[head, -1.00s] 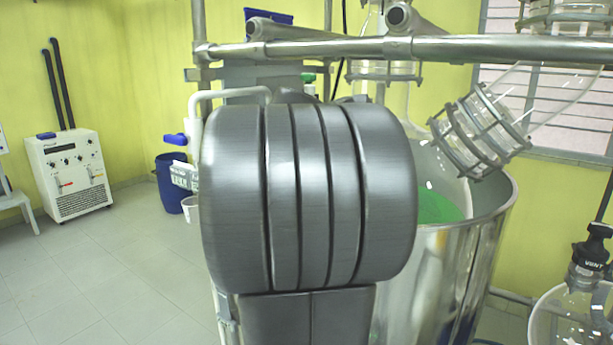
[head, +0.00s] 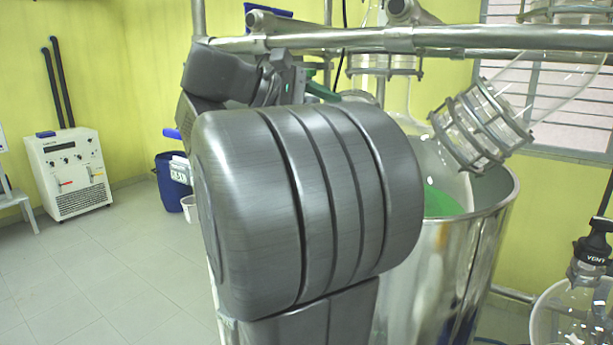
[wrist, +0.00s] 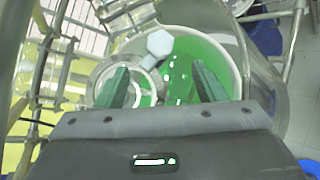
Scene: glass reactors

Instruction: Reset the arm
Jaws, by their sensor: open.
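My gripper (wrist: 160,68) shows in the wrist view with its two green fingers apart and nothing between them. Below and beyond the fingers, the wrist view looks down into a vessel (wrist: 238,60) with green liquid (wrist: 205,52) in it. A pale stirrer-like part (wrist: 159,43) and a clear glass ring stand in or over the liquid. In the head view, my large grey arm link fills the middle and hides most of my gripper. I cannot tell from there how close the fingers are to the vessel.
A metal vessel (head: 450,265) with green liquid stands right of my arm in the head view. A steel rail (head: 450,42) crosses above it, and a clamped glass joint (head: 482,128) hangs over its rim. A white cabinet (head: 67,172) stands far left, with open floor before it.

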